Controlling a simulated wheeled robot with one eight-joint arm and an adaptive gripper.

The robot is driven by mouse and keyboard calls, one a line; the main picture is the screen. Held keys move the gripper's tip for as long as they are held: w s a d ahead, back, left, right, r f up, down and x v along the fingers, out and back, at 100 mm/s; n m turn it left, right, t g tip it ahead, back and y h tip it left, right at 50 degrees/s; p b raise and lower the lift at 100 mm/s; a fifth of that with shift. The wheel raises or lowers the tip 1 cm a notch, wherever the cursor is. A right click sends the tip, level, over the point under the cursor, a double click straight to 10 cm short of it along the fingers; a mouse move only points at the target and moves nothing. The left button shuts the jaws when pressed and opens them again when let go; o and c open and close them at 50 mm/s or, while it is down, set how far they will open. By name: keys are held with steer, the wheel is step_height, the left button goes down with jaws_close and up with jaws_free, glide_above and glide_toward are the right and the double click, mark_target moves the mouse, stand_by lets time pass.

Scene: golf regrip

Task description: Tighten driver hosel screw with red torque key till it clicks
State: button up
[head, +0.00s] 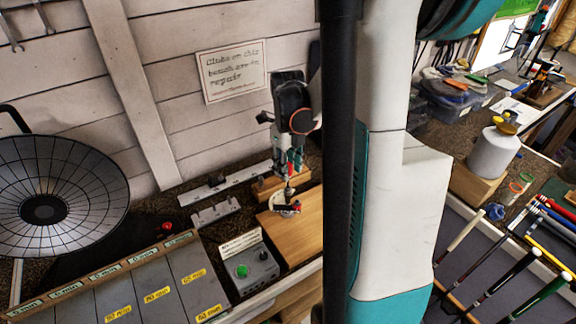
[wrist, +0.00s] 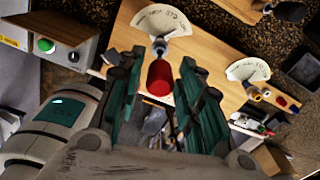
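A red cylindrical handle (wrist: 160,78), which looks like the torque key, shows in the wrist view beyond or between my fingertips. A metal piece and a pale lettered wedge card (wrist: 162,20) are just above it. My gripper (wrist: 161,68) is open, with its green-black fingers on either side of the red handle and a visible gap on each side. I cannot make out the driver head or the hosel screw.
A second pale card (wrist: 248,70) with a yellow-tipped piece is on the right in the wrist view. A grey box with a green button (head: 242,271) stands left of the board. A labelled tray (head: 140,290) is front left. Clubs (head: 500,270) lie at right.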

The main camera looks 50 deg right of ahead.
steer(key=n, duration=0.3)
steer(key=shift+b, duration=0.4)
steer(key=n, duration=0.5)
steer(key=shift+b, duration=0.4)
steer(key=n, duration=0.4)
steer(key=shift+n+b, duration=0.35)
steer(key=shift+n, duration=0.05)
steer(key=n, duration=0.4)
jaws_close()
steer(key=m+b, duration=0.1)
steer(key=m, duration=0.2)
steer(key=shift+m, duration=1.2)
